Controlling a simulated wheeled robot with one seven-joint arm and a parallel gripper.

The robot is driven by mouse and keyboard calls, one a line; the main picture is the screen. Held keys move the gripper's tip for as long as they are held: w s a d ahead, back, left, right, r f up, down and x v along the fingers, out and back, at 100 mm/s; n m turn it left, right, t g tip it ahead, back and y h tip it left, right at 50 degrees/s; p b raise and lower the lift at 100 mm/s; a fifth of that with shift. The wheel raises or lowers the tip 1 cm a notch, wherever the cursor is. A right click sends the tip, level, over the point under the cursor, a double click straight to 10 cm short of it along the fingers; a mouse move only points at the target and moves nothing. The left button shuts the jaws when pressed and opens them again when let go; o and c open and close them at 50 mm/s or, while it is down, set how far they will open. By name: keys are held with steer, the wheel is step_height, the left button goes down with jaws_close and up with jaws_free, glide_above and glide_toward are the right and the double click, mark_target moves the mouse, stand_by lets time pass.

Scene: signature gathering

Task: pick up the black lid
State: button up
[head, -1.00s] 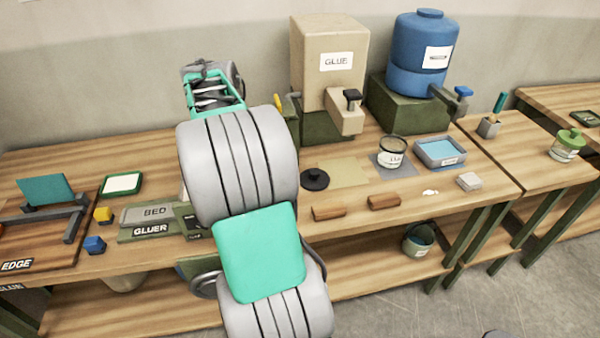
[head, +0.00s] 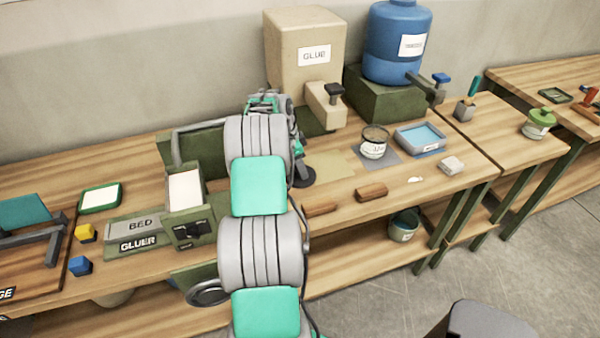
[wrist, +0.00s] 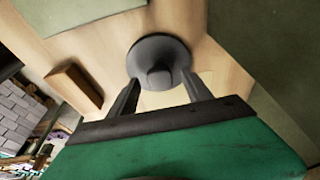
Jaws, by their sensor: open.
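The black lid (wrist: 157,52), round with a knob on top, lies on the wooden table in the wrist view. My gripper (wrist: 161,80) is open, with its two dark fingers pointing at the lid, one on each side of the knob in the picture. I cannot tell whether the fingertips touch the lid or are still above it. In the head view the lid (head: 304,178) is partly hidden behind my arm, at the left of the tan sheet.
Brown blocks (head: 371,192) lie near the front edge. The tan sheet (head: 328,165) is right of the lid, and the glue dispenser (head: 290,60) stands behind. The open tin (head: 373,150) and blue tray (head: 420,138) are farther right. The gluer (head: 190,228) is left of my arm.

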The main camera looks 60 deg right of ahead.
jaws_close()
stand_by(0.5)
steer(key=shift+r, duration=0.1)
